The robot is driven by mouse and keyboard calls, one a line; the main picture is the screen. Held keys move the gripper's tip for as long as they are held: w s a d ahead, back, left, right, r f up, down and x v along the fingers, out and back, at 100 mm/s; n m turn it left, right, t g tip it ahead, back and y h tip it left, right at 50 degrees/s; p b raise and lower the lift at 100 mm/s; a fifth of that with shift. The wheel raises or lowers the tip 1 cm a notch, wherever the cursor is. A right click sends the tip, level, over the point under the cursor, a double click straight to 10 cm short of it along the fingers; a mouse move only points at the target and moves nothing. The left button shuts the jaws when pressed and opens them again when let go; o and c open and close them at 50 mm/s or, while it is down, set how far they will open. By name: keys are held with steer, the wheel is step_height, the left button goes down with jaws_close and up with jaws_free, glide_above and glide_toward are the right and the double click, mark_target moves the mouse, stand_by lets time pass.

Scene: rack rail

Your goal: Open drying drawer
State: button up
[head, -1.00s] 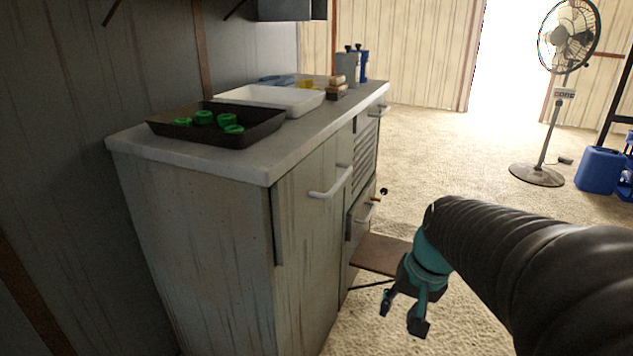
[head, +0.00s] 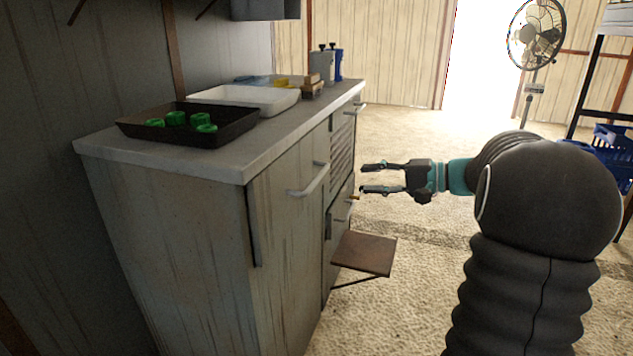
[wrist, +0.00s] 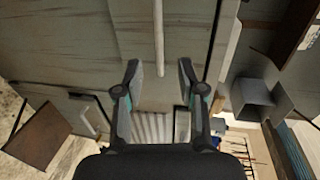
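The grey wooden cabinet (head: 160,215) stands at left in the head view, its front facing right. Its front has a near door with a white bar handle (head: 310,182), a slatted panel (head: 342,143) with a handle (head: 358,104), and a lower drawer with a handle (head: 344,219). Which one is the drying drawer I cannot tell. All appear closed. My gripper (head: 364,179) is open and empty, fingers toward the front, touching no handle. In the wrist view, a white bar handle (wrist: 158,35) lies beyond my open fingertips, with slats (wrist: 152,126) below them.
A brown fold-out shelf (head: 365,254) juts from the cabinet front, low down; it also shows in the wrist view (wrist: 37,138). On the counter are a black tray (head: 215,136) with green rings and a white tray (head: 275,103). A fan (head: 540,35) stands behind. Floor right of the cabinet is mostly clear.

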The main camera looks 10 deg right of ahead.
mark_target(318, 181)
steer(key=p+x, duration=0.1)
steer(key=x, duration=1.2)
steer(key=shift+w+a+f, duration=0.15)
steer(key=shift+w+a, duration=0.05)
steer(key=shift+a, duration=0.15)
jaws_close()
